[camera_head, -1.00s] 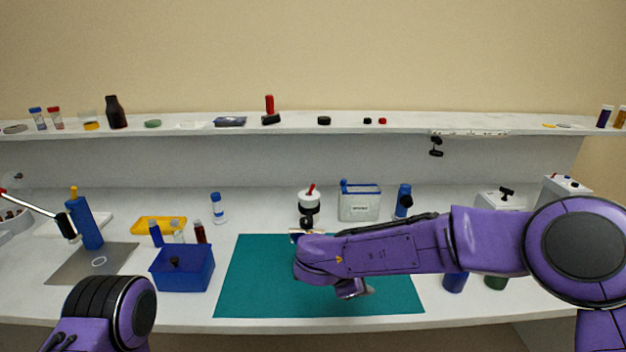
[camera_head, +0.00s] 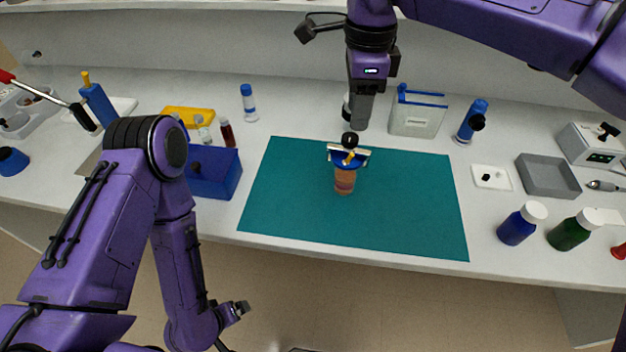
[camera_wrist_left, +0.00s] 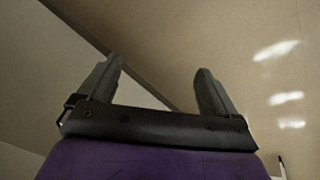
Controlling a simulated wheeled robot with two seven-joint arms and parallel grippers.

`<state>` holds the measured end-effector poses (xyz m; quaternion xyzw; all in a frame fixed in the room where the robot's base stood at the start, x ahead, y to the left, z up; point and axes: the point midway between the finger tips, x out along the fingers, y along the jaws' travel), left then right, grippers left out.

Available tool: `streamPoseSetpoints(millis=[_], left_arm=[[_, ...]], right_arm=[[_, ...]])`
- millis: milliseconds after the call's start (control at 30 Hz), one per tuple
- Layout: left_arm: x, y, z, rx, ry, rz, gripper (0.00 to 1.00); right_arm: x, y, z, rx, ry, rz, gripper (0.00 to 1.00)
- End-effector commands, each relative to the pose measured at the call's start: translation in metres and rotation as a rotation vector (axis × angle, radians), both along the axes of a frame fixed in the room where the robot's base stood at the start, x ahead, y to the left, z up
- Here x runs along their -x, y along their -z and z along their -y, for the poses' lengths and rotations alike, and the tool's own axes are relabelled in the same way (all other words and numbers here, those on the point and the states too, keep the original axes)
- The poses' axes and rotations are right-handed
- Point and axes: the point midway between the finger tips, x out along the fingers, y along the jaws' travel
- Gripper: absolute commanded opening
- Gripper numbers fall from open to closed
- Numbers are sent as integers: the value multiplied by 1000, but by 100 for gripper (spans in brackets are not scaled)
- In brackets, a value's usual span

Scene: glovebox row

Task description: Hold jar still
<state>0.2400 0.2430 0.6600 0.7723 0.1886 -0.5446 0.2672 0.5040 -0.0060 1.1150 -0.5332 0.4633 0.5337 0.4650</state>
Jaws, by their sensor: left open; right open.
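A small amber-brown jar (camera_head: 345,181) stands upright on the teal mat (camera_head: 300,215) in the head view. A blue lid or collar (camera_head: 341,158) sits at its top, with a pale bar and an orange piece across it. My right gripper (camera_head: 357,122) points down from above, just behind the jar in the picture, open; whether it touches anything there is unclear. My left gripper (camera_head: 240,309) is open and empty, low in front of the bench edge, well away from the jar. In the left wrist view its two fingers (camera_wrist_left: 155,88) are spread with nothing between them.
A blue box (camera_head: 215,176) stands left of the mat. A clear container (camera_head: 417,112) stands behind. The mat around the jar is clear.

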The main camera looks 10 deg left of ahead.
Motion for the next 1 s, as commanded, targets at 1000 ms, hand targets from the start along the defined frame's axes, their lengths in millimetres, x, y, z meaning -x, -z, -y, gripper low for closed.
streamPoseSetpoints(millis=[1000], left_arm=[[-109, -249, 200, 1806, -337, -112, 92]], right_arm=[[0, 1, -2, 2, -3, 1, 43]])
